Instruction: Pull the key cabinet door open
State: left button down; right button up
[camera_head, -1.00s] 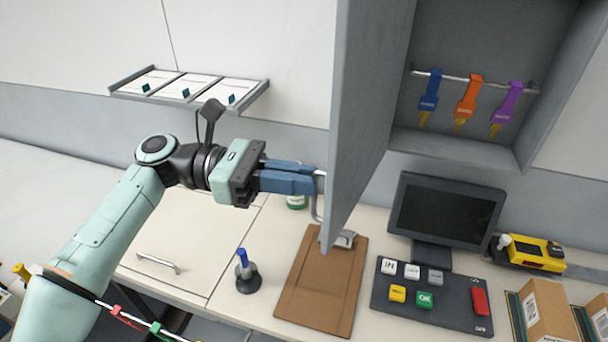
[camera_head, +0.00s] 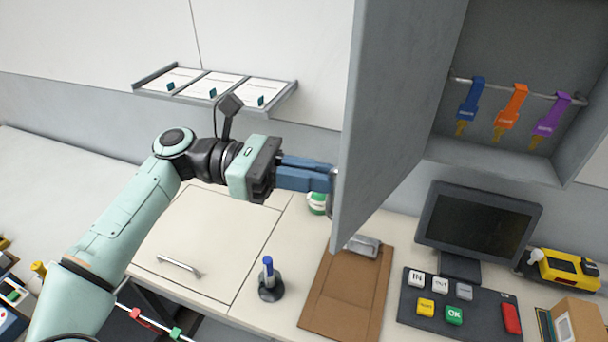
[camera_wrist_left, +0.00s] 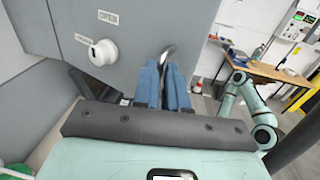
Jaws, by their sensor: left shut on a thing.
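The grey key cabinet door (camera_head: 395,110) stands swung open, to the left of the cabinet (camera_head: 585,120). My left gripper (camera_head: 332,178) is shut on the door handle (camera_wrist_left: 168,52), a bent metal bar, with its blue fingers on either side of it. In the left wrist view the door (camera_wrist_left: 120,22) fills the upper left, with a white round knob (camera_wrist_left: 103,52) and a label reading OPEN. Inside the cabinet, blue (camera_head: 471,100), orange (camera_head: 511,107) and purple (camera_head: 551,115) tagged keys hang on a rail. My right gripper is not in the head view.
A monitor (camera_head: 478,222), a keypad (camera_head: 440,310) and a yellow device (camera_head: 565,268) stand at the right. A tray of papers (camera_head: 215,95) is on the wall.

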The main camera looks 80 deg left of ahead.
pick_arm(q)
jog(key=shift+w+a+r+y, duration=0.2)
jog(key=shift+w+a+y, duration=0.1)
jog(key=c, duration=1.3)
grip_release()
jog(key=shift+w, duration=0.15)
jog(key=shift+o, duration=0.5)
jog(key=shift+w+a+f, duration=0.15)
jog(key=shift+w+a, duration=0.05)
jog(key=shift+w, duration=0.25)
jog(key=shift+s, duration=0.25)
jog(key=shift+f, duration=0.15)
jog(key=v, duration=1.3)
jog(key=shift+s+b, duration=0.3)
jog(key=shift+b, duration=0.15)
jog(key=shift+d, duration=0.1)
